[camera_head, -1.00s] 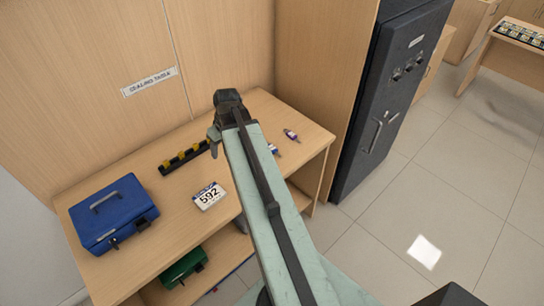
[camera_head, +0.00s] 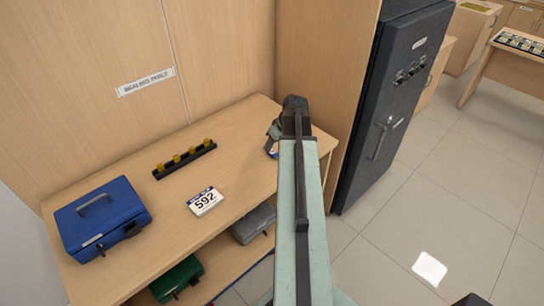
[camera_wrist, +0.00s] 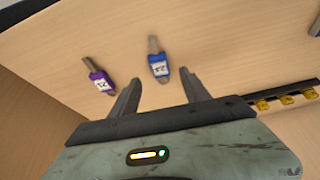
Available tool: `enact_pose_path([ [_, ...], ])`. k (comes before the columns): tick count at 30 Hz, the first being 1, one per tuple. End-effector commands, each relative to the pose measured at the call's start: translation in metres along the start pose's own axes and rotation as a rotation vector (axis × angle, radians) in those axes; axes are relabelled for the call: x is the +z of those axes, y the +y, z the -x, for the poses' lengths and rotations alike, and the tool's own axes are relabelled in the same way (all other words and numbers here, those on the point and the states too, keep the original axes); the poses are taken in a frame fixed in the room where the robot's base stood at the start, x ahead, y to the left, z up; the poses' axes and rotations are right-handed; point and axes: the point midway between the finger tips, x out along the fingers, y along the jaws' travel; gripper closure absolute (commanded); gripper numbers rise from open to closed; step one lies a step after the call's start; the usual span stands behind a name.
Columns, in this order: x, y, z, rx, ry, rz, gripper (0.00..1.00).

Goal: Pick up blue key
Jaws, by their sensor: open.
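The blue key (camera_wrist: 159,66) lies on the wooden table, just beyond my fingertips in the wrist view, with a white label on its blue tag. A purple key (camera_wrist: 100,78) lies to its left. My gripper (camera_wrist: 160,88) is open and empty, with the blue key roughly in line with the gap between its fingers. In the head view my gripper (camera_head: 272,138) is over the right part of the table. A bit of blue (camera_head: 272,151) shows beneath it there, and the arm hides most of that spot.
The table (camera_head: 240,120) also holds a blue cash box (camera_head: 103,215), a 592 card (camera_head: 205,202) and a black rack with yellow pieces (camera_head: 184,160). A grey box (camera_head: 252,224) and a green box (camera_head: 177,279) sit on the shelf below. A dark safe (camera_head: 385,110) stands at right.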

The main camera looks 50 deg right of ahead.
Motion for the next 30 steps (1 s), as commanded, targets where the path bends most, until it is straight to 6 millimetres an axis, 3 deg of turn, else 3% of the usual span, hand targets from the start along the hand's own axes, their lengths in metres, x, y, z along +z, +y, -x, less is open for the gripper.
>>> enact_pose_path([
  [1, 0.004, 0.000, -0.014, 0.000, 0.000, 0.000, 0.45],
  [6, 0.007, 0.000, -0.043, 0.000, 0.000, 0.001, 0.45],
  [14, 0.005, 0.000, -0.044, 0.000, 0.000, -0.001, 0.45],
  [20, 0.005, 0.000, -0.044, 0.000, 0.000, -0.001, 0.95],
  [21, 0.005, 0.000, -0.044, 0.000, 0.000, -0.001, 1.00],
  [30, 0.004, 0.000, -0.041, 0.001, 0.000, -0.002, 1.00],
])
